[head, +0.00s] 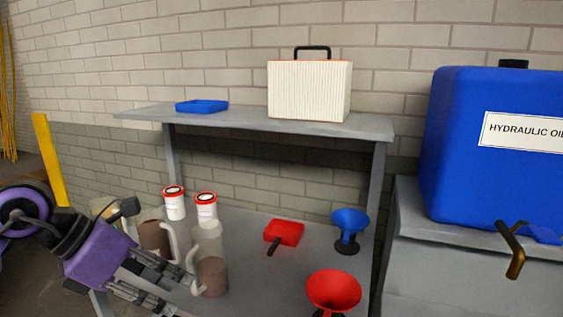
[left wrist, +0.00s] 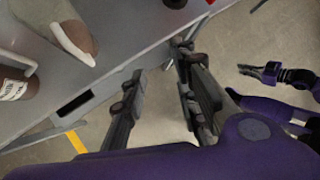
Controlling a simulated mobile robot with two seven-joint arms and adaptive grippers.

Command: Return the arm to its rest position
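My left gripper (head: 178,291) reaches in from the left in the head view, in front of the lower shelf and its jugs. Its two dark fingers are apart with nothing between them; the left wrist view (left wrist: 160,68) also shows them spread over the shelf's edge and the floor. A dark gripper on a purple arm (left wrist: 260,72), which looks like my right one, shows small at the right of the left wrist view. Whether it is open is too small to tell. It does not show in the head view.
A grey shelf unit (head: 255,122) carries a blue tray (head: 202,106) and a white filter (head: 309,91). Below are jugs (head: 210,245), a red scoop (head: 284,232), a blue funnel (head: 349,224) and a red funnel (head: 334,289). A blue oil tank (head: 455,150) stands right.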

